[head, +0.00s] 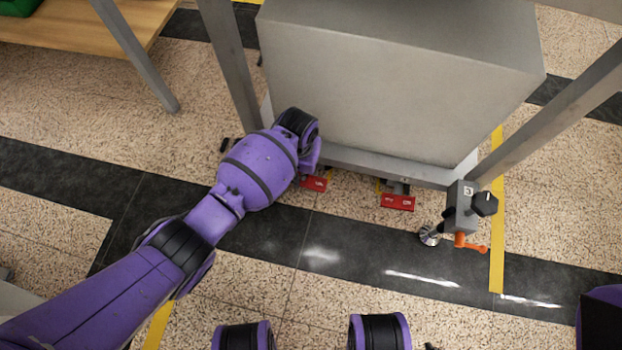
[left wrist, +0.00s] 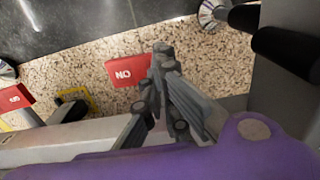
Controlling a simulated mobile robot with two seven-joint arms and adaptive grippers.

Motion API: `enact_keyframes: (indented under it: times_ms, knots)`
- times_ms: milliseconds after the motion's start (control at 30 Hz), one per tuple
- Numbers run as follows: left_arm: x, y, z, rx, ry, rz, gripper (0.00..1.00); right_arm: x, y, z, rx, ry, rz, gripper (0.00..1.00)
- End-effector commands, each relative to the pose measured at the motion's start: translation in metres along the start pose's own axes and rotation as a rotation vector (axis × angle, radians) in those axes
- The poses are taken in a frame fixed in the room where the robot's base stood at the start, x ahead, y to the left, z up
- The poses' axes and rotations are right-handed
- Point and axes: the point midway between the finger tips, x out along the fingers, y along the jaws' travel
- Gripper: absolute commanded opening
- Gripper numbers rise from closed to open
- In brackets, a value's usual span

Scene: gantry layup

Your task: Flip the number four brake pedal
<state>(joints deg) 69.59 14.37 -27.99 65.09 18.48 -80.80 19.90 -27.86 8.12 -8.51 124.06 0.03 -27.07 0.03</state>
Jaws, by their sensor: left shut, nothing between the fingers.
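Two red pedals sit low at the front edge of the grey machine: a left one (head: 314,183) and a right one (head: 397,202). In the left wrist view, a red pedal with white lettering (left wrist: 127,71) is beside my left gripper's fingertips (left wrist: 162,52), and another red pedal (left wrist: 15,97) is at the left edge. The left fingers are shut and empty; I cannot tell whether they touch the pedal. In the head view my left wrist covers the fingers and the machine's left corner. No number four is readable on either pedal. My right gripper is out of view.
The grey machine (head: 390,85) stands between slanted metal legs. A bracket marked 3 (head: 467,192), with a black knob and orange lever (head: 470,244), is at the right corner. A wooden table (head: 90,35) is at the upper left.

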Motion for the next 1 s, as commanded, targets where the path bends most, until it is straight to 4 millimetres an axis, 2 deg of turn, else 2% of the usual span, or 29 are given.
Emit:
enact_keyframes:
  times_ms: [567, 1000]
  knots:
    - [0.009, 0.0, 0.0, 0.0, 0.001, 0.001, 0.0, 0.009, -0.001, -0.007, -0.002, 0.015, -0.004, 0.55]
    - [0.016, 0.001, 0.001, 0.0, -0.001, 0.002, 0.0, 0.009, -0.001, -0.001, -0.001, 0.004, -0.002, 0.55]
